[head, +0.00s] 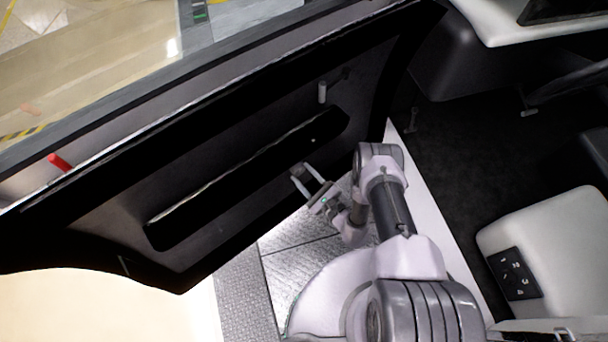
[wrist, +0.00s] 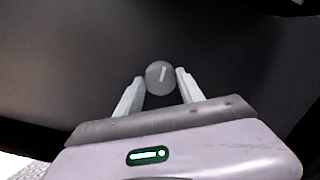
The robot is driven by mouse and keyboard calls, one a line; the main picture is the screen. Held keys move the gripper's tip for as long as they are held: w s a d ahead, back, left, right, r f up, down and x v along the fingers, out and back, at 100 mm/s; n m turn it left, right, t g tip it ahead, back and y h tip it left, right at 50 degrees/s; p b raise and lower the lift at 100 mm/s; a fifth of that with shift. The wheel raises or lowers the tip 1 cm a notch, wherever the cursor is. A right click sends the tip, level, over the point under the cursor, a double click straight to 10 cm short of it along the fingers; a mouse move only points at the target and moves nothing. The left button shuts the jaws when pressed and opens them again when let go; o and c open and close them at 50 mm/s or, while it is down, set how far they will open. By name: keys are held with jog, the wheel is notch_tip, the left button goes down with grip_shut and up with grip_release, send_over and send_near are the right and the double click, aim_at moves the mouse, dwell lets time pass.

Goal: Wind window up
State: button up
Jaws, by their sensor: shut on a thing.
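The dark vehicle door (head: 190,255) stands open in the head view, with its inner panel facing my arm. My gripper (head: 300,175) is at the lower part of this panel, below the long dark recess. In the wrist view my gripper (wrist: 160,75) has its two fingers on either side of a round grey knob (wrist: 159,78) with a pale line on its face, and is shut on it. I take the knob for the window winder's; its crank arm is not distinguishable. I cannot tell where the window glass stands.
A small grey lever (head: 322,92) is on the upper right of the door panel. A red peg (head: 60,162) shows beyond the door's top edge. A white seat (head: 550,235) with a dark button panel is at the right.

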jog(key=o, duration=1.4)
jog(key=p+v, duration=0.2)
jog(key=v, duration=1.5)
jog(key=shift+s+d, duration=0.15)
jog(key=shift+d, duration=0.05)
